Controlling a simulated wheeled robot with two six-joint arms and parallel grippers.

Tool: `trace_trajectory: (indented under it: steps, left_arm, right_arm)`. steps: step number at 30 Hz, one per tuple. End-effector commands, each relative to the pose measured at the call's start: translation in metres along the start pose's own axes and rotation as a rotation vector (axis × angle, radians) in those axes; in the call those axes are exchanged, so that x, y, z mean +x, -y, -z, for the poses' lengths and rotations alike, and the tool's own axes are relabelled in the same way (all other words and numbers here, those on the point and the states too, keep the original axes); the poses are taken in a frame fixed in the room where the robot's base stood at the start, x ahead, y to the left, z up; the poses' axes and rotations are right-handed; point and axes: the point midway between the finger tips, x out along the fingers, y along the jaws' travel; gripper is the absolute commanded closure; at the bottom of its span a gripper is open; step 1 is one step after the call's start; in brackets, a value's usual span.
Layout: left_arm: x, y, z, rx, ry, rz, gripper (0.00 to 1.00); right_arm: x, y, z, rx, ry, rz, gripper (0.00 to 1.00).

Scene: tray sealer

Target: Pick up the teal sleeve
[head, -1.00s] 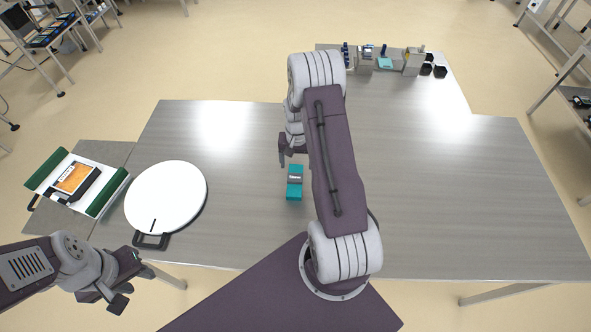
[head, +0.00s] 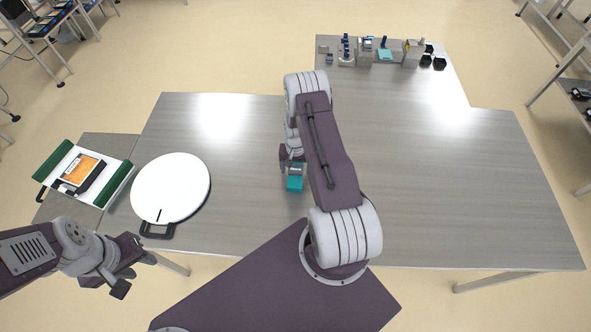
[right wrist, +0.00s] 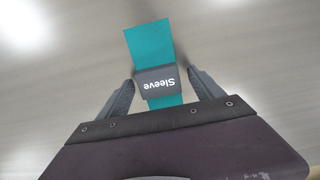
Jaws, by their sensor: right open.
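The teal sleeve (head: 295,182) lies on the grey table, left of my right forearm. In the right wrist view it is a flat teal strip (right wrist: 149,40) with a dark band marked "Sleeve" across it. My right gripper (head: 291,158) is at the sleeve's far end in the head view, which hides part of it. In the right wrist view its open fingers (right wrist: 161,78) stand on either side of the dark band, with gaps visible. My left gripper (head: 136,271) hangs at the lower left, off the table's front edge, its fingers apart and empty.
A round white disc (head: 171,183) with a black handle lies on the table to the left. Beyond it is a white and green fixture (head: 111,187) holding an orange-labelled tray. Small items (head: 385,54) stand at the far back. The table's right side is clear.

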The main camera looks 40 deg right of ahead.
Motion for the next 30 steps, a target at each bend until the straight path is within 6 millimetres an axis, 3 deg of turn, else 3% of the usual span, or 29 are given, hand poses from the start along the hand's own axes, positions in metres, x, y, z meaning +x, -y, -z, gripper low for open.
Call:
trace_trajectory:
  steps: [4,9,11,22,28,30]
  left_arm:
    - [0.001,0.0,0.0,0.0,0.0,0.0,0.62]
    - [0.001,0.0,0.0,0.0,0.0,0.0,0.62]
    - [0.001,0.0,0.0,0.0,0.0,0.0,0.62]
    - [0.005,0.0,-0.001,0.0,0.0,0.0,0.62]
    - [0.021,0.0,-0.002,0.0,0.0,0.0,0.62]
    - [0.023,0.001,-0.002,0.0,0.0,0.0,0.62]
  right_arm:
    - [0.0,0.0,0.0,0.0,0.0,0.0,0.26]
    - [0.0,0.0,0.0,0.0,0.0,0.0,0.74]
    - [0.0,0.0,0.0,0.0,0.0,0.0,0.88]
    - [-0.008,0.0,0.001,0.0,-0.002,0.0,0.88]
    - [-0.041,0.001,0.0,0.0,-0.005,0.001,0.88]
    - [-0.05,0.003,-0.019,-0.001,0.001,0.0,0.88]
